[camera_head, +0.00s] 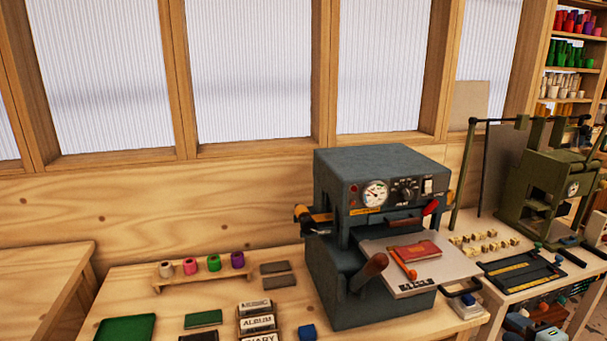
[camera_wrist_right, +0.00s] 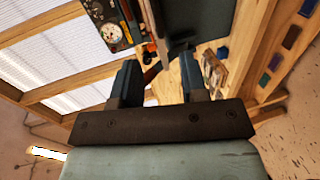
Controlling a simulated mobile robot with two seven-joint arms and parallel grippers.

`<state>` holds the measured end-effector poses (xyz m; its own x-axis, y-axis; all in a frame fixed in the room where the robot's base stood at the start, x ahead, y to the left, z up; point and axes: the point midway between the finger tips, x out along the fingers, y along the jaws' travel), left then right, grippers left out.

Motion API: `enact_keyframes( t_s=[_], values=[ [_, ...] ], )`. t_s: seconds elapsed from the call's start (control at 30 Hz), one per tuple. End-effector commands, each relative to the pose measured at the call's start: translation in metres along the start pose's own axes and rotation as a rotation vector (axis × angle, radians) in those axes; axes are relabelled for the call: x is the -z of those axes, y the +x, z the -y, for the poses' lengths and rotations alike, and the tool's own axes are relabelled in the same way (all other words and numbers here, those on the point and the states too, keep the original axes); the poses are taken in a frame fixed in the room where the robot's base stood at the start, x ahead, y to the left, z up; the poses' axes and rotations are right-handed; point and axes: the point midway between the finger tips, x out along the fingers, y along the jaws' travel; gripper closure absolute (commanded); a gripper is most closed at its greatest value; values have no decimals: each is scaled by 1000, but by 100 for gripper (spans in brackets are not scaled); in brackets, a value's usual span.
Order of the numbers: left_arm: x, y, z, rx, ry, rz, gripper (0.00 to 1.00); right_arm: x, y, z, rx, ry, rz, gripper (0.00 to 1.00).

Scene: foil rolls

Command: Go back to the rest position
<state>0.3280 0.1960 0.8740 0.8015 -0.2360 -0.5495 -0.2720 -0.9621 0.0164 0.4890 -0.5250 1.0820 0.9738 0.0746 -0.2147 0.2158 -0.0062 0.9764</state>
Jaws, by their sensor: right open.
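My right gripper (camera_wrist_right: 158,75) shows in the right wrist view. Its two dark blue-grey fingers stand apart with nothing held between them. I cannot make out either gripper clearly in the head view, and my left gripper does not show.
Label blocks (camera_head: 257,323), a green book (camera_head: 125,328) and dark blocks (camera_head: 279,281) lie on the bench (camera_head: 160,305). A second press (camera_head: 545,185) and a dark tray (camera_head: 522,270) stand at the right.

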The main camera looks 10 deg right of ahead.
Motion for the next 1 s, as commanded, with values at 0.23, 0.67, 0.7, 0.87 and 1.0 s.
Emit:
enact_keyframes(
  t_s=[0.23,0.67,0.7,0.87,1.0],
  values=[
    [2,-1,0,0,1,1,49,59,-21,93,117,361,26,60],
    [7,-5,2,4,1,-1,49,266,-76,221,361,1217,112,60],
    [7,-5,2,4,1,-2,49,282,-80,224,376,1274,119,60],
    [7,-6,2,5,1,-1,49,325,-88,230,417,1426,138,60],
    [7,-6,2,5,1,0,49,336,-90,231,427,1465,144,60]
  ],
)
